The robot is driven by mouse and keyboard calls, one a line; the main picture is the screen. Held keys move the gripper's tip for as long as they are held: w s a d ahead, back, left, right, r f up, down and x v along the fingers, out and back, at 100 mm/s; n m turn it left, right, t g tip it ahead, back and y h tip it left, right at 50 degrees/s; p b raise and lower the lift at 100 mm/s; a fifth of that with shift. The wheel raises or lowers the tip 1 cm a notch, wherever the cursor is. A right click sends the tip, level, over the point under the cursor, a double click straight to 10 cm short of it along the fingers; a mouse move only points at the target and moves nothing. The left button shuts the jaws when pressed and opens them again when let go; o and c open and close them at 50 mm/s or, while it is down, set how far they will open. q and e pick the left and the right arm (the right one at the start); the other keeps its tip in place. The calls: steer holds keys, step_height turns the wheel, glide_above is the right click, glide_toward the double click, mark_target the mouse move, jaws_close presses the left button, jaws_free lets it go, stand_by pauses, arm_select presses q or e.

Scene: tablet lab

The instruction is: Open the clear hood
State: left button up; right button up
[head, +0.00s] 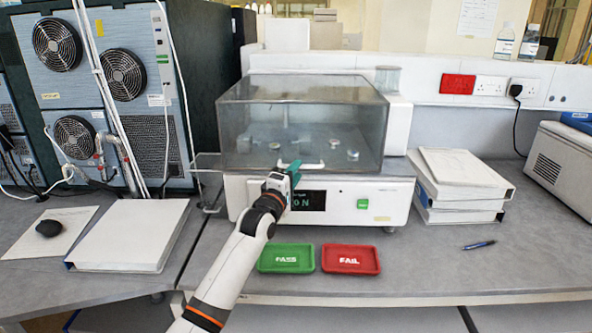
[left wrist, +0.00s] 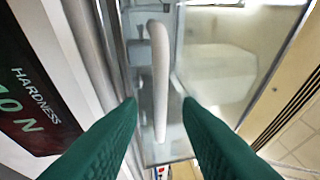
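The clear hood (head: 300,115) is a grey-tinted box, lowered over the white machine (head: 375,200). A small white bar handle (head: 312,166) is at the bottom of its front face. My left gripper (head: 291,172), with green fingers, is at the front of the hood beside the handle's left end. In the left wrist view, its fingers (left wrist: 159,105) are apart, and the white handle (left wrist: 159,75) shows between their tips. Neither finger clearly touches it. The display (left wrist: 28,105) reads HARDNESS. My right gripper is not in view.
A green PASS tray (head: 286,258) and a red FAIL tray (head: 350,259) lie in front of the machine. White binders (head: 460,185) are stacked on the right, and another binder (head: 130,235) lies on the left. Bench at front right is clear except for a pen (head: 479,245).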

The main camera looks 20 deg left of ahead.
arm_select(q)
steer(key=shift+w+d, duration=0.1)
steer(key=shift+w, duration=0.4)
steer(key=shift+r, duration=0.1)
jaws_close()
